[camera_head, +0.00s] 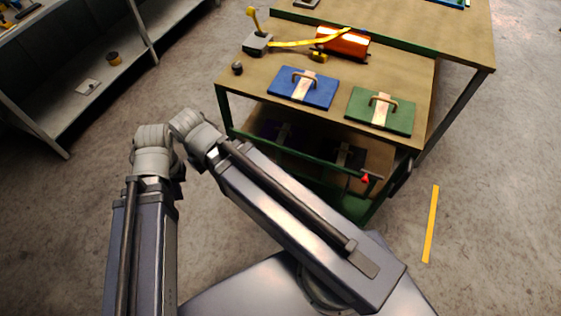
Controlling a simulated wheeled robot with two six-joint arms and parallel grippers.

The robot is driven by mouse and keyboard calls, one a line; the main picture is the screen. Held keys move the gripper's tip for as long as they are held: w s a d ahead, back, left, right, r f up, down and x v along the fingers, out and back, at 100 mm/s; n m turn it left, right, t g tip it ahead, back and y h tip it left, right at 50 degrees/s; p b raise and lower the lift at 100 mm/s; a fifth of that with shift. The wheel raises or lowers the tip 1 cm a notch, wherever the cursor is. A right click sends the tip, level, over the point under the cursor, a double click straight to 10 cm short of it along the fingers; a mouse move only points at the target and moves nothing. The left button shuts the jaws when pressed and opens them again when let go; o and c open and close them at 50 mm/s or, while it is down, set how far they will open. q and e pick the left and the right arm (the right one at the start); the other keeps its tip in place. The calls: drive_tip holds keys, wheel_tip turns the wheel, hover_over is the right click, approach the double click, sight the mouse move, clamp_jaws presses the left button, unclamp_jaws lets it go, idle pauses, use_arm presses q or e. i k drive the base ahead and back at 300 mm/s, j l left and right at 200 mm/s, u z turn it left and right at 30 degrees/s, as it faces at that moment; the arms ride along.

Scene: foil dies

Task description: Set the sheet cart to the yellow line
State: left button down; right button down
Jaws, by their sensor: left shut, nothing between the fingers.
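The sheet cart (240,90) has a wooden top, a green frame and a lower shelf. A green bar (300,155) runs along its near side, with a small red part (365,178) at the right end. The yellow line (431,225) is a short strip on the floor to the right, apart from the cart. My left arm is folded across the lower left and covers part of the floor before the cart. I cannot make out its fingers, and no contact with the cart shows. My right gripper is not in view.
A blue plate (302,90) and a green plate (381,111), both with handles, lie on the cart. An orange roll (343,43) lies behind them. A workbench (420,25) stands behind. Grey shelving (75,115) is at left. Floor around the yellow line is clear.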

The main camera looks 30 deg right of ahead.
sight(394, 67)
drive_tip(key=z, duration=1.8)
drive_tip(key=k+l, duration=0.1)
drive_tip(key=k, duration=0.15)
drive_tip(key=i, duration=0.35)
